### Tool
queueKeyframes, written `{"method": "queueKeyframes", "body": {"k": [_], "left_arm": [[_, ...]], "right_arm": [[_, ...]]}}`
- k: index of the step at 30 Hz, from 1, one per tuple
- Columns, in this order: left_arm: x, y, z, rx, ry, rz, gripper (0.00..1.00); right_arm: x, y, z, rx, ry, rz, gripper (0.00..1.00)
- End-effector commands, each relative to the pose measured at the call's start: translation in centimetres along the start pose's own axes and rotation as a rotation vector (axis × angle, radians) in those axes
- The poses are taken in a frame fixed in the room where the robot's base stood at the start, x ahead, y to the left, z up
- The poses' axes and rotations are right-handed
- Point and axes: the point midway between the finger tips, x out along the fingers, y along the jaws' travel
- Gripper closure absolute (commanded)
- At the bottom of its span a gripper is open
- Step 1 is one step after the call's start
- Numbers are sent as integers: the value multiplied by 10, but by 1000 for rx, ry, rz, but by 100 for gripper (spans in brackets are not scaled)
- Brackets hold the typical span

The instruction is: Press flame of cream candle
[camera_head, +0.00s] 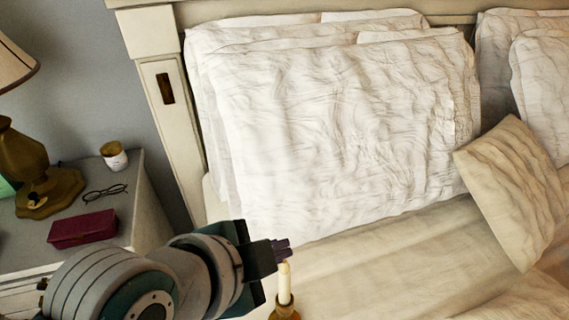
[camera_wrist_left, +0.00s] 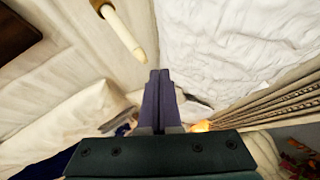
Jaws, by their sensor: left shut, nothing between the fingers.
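The cream candle (camera_head: 284,284) stands upright in a brass-coloured holder (camera_head: 284,312) at the bottom middle of the head view. The holder is cut off by the lower edge. My left gripper (camera_head: 283,248) is shut and empty, with its fingertips just above the candle's top. In the left wrist view the candle (camera_wrist_left: 124,33) shows at the upper left, with part of its holder (camera_wrist_left: 98,4). There the shut fingertips (camera_wrist_left: 159,75) are near the candle's tip, with a small gap in the picture. I cannot make out a clear flame in either view. My right gripper is not in view.
Large white pillows (camera_head: 340,130) lean on the headboard behind the gripper. A beige cushion (camera_head: 515,190) lies at the right. A nightstand (camera_head: 150,200) at the left holds a lamp (camera_head: 30,165), glasses (camera_head: 104,191), a dark red box (camera_head: 82,229) and a small jar (camera_head: 114,156).

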Motion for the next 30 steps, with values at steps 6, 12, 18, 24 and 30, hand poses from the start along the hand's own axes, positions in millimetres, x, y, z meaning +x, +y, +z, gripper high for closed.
{"method": "queueKeyframes", "body": {"k": [6,12,18,24,30], "left_arm": [[2,1,1,1,0,1,100],[6,4,5,2,0,1,100],[6,4,4,0,0,0,100],[6,5,5,0,0,0,100],[8,6,6,0,0,0,100]], "right_arm": [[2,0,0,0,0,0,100],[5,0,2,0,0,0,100],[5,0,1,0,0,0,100],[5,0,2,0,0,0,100],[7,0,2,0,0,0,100]]}}
